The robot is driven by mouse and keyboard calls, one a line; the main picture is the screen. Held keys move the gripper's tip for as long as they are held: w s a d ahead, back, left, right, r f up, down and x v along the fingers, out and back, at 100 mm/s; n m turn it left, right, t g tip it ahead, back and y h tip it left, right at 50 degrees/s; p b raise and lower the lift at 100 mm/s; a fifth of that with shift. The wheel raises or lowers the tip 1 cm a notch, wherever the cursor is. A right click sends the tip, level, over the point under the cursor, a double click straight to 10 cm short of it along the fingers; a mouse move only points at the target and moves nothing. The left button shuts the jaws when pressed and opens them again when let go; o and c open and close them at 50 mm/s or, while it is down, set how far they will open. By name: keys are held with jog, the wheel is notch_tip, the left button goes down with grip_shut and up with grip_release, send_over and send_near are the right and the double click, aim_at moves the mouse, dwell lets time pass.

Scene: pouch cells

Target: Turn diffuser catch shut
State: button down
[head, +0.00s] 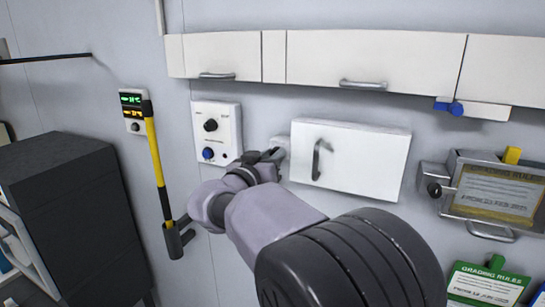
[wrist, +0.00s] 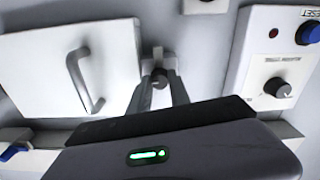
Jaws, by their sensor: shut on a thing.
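The diffuser is a white rectangular panel (head: 368,152) on the wall, with a grey bar handle (head: 320,160). Its panel (wrist: 112,60) also shows in the wrist view with the handle (wrist: 84,82). The catch is a small grey fitting (head: 281,143) beside the panel's left edge in the head view. In the wrist view its dark round knob (wrist: 160,76) lies between my fingertips. My gripper (head: 270,157) is shut on the catch; the wrist view shows both fingers (wrist: 160,88) around it. The fingers hide part of the catch, and its turn angle is hard to tell.
A control box (head: 227,132) with a black knob and a blue button is close left of my gripper. White cupboards (head: 370,55) run above. A yellow-handled tool (head: 154,150) hangs further left. A metal holder (head: 448,198) with a sign is at right.

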jog(key=shift+f, duration=0.1)
jog(key=n+b, duration=0.8)
jog(key=n, duration=0.9)
jog(key=shift+n+b, duration=0.3)
jog(key=shift+b, duration=0.1)
dwell(0.4)
jog(key=c, duration=1.2)
grip_release()
jog(key=shift+a, duration=0.1)
jog(key=shift+s, duration=0.1)
